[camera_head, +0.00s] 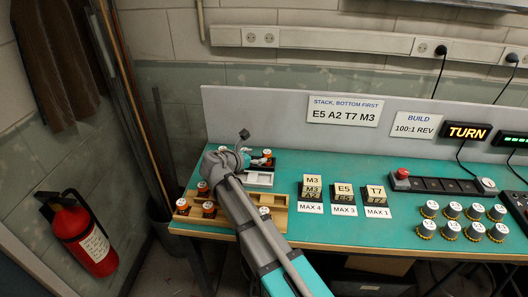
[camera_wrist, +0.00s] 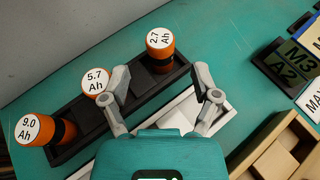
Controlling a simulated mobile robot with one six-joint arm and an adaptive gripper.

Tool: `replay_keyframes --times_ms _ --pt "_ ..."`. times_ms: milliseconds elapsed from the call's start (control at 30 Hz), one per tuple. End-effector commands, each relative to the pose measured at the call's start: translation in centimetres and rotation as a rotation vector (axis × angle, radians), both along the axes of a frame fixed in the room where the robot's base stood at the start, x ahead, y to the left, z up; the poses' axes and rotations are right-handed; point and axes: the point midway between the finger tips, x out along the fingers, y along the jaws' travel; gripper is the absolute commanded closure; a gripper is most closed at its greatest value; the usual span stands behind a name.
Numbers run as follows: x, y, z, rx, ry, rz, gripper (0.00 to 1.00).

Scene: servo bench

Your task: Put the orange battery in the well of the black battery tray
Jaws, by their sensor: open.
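In the wrist view the black battery tray (camera_wrist: 76,143) runs diagonally from lower left to upper centre. Three orange batteries with black bands and white caps stand along it: 9.0 Ah (camera_wrist: 62,130) at the lower left end, 5.7 Ah (camera_wrist: 96,80) in the middle and 2.7 Ah (camera_wrist: 160,43) at the upper right end. A dark empty stretch lies between 5.7 and 2.7. My gripper (camera_wrist: 163,87) is open and empty over the tray, its left finger beside 5.7, partly hiding it. In the head view my arm covers much of the tray.
A white tray (camera_wrist: 206,112) lies alongside the black one. A wooden rack (camera_head: 276,222) with several orange batteries (camera_head: 183,207) stands at the bench's front left. A grey panel (camera_head: 260,111) bounds the back.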

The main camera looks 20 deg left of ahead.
Motion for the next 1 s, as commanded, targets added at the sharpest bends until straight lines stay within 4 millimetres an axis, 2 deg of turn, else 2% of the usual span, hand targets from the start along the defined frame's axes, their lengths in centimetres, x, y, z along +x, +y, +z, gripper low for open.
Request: replay_keyframes --times_ms 33,200,400,1000 --pt "-0.9 0.3 0.7 -0.001 0.0 0.001 0.21" --pt "-3.1 1.2 1.6 -0.001 0.0 0.0 0.21" --pt "-4.7 1.9 2.2 -0.001 0.001 -0.001 0.21" --pt "-5.1 2.1 2.3 0.0 0.001 -0.002 0.21"
